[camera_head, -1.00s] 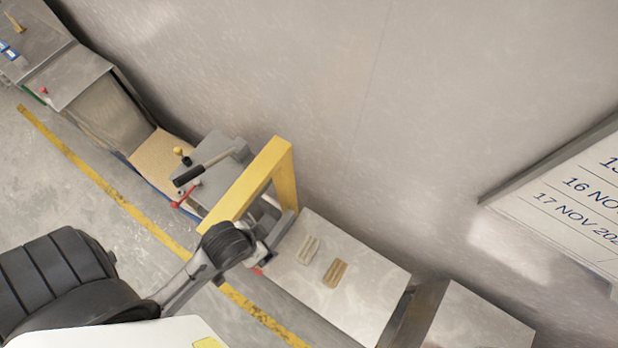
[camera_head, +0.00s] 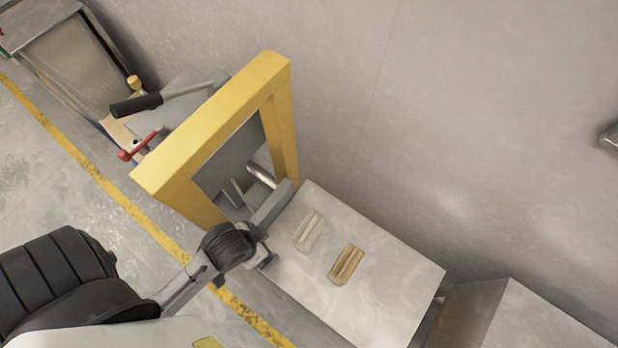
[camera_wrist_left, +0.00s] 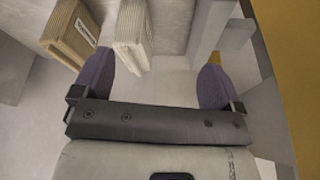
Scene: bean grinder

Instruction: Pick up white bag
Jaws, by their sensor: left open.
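The white bag (camera_head: 309,232) lies on the pale table (camera_head: 375,305), on the side nearer the yellow frame. A tan bag (camera_head: 346,264) lies beside it, to its right. In the left wrist view the white bag (camera_wrist_left: 133,36) is at the top, just beyond the left-hand finger and apart from the tan bag (camera_wrist_left: 71,32). My left gripper (camera_head: 268,260) is at the table's front edge, short of the bags. The left wrist view shows its purple fingers (camera_wrist_left: 155,80) spread wide with nothing between them. My right gripper is not in view.
A yellow frame (camera_head: 215,125) stands close to the left of my gripper, with grey machine parts inside it. A black-handled lever (camera_head: 137,105) and a red handle (camera_head: 140,146) are behind it. The wall is at the back. The table right of the bags is clear.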

